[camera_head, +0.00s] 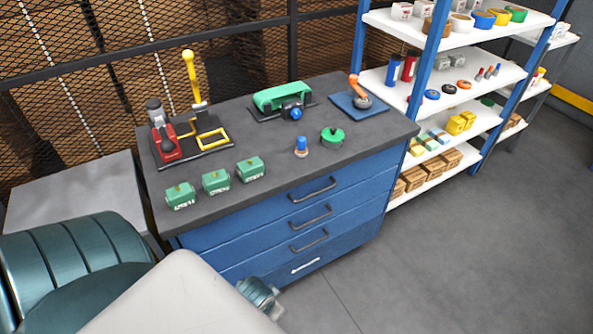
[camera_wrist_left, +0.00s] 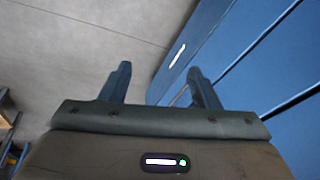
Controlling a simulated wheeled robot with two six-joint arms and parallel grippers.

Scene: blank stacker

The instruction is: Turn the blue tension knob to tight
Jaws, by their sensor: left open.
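The blue knob (camera_head: 296,114) sits on the front of a green and black machine (camera_head: 283,97) at the back middle of the bench top in the head view. Its pointer and any tight marking are too small to read. My left gripper (camera_wrist_left: 160,84) is open and empty in the left wrist view, its two fingers apart beside the blue drawer fronts. My right gripper is not in view.
On the bench (camera_head: 225,208) stand several green boxes (camera_head: 216,182), a small blue-topped piece (camera_head: 301,147), a green-topped round piece (camera_head: 333,137), a red and yellow lever press (camera_head: 168,145) and an orange-handled tool (camera_head: 360,93). Drawer handles (camera_head: 313,190) stick out in front. A loaded shelf (camera_head: 440,90) stands right.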

